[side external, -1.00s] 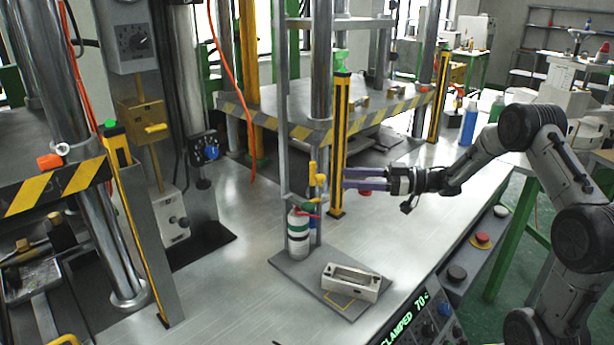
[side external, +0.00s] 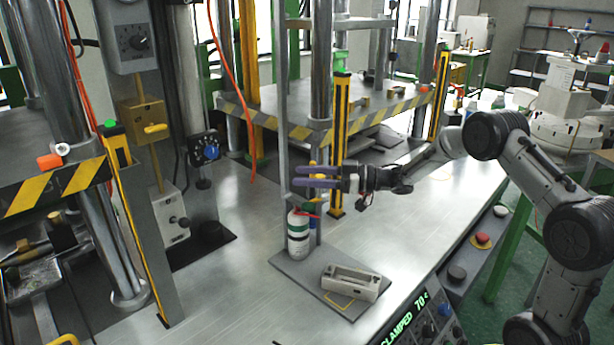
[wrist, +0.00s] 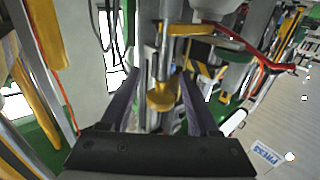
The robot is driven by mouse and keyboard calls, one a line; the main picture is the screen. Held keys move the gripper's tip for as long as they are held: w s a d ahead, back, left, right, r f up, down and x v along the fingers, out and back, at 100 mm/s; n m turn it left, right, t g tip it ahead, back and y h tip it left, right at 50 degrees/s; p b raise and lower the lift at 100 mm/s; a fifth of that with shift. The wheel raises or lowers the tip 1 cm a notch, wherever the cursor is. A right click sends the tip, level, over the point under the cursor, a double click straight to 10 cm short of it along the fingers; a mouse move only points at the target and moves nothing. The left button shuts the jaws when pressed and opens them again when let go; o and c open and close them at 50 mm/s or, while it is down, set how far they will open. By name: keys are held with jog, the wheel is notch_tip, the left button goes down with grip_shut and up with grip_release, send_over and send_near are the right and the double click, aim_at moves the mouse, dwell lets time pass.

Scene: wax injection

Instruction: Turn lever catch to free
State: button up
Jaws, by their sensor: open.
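My gripper (side external: 312,178) is open, its two purple fingers level and pointing left at the thin upright post above the white canister. In the wrist view my gripper (wrist: 162,85) has a yellow round-ended catch handle (wrist: 161,97) in the gap between its fingers, with space visible on both sides. A yellow lever arm (wrist: 203,30) extends to the right above this handle. In the side view the yellow catch (side external: 313,164) shows only in part; my fingers cover much of it. I cannot tell whether the fingers touch it.
A white canister (side external: 298,240) with a green band stands under my gripper on a grey plate (side external: 288,268). A pale rectangular frame (side external: 350,282) lies on that plate. A yellow-and-black post (side external: 340,120) stands close behind my gripper. A red lever (wrist: 262,52) curves on the right in the wrist view.

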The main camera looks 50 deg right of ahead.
grip_shut()
jog(key=shift+m+t+h, duration=0.3)
jog(key=shift+s+d+m+g+h, duration=0.1)
jog(key=shift+d+m+g+h, duration=0.4)
jog(key=shift+m+h, duration=2.75)
jog(key=shift+w+d+m+g+h, duration=0.1)
jog(key=shift+d+m+h, duration=0.7)
jog(key=shift+m+h, duration=2.4)
jog(key=shift+s+d+m+g+h, duration=0.1)
jog(key=shift+d+m+g+h, duration=0.9)
jog(key=shift+h, duration=4.05)
jog(key=shift+a+r+m+t, duration=0.1)
jog(key=shift+a+m+t, duration=0.2)
jog(key=shift+m+t, duration=0.3)
grip_release()
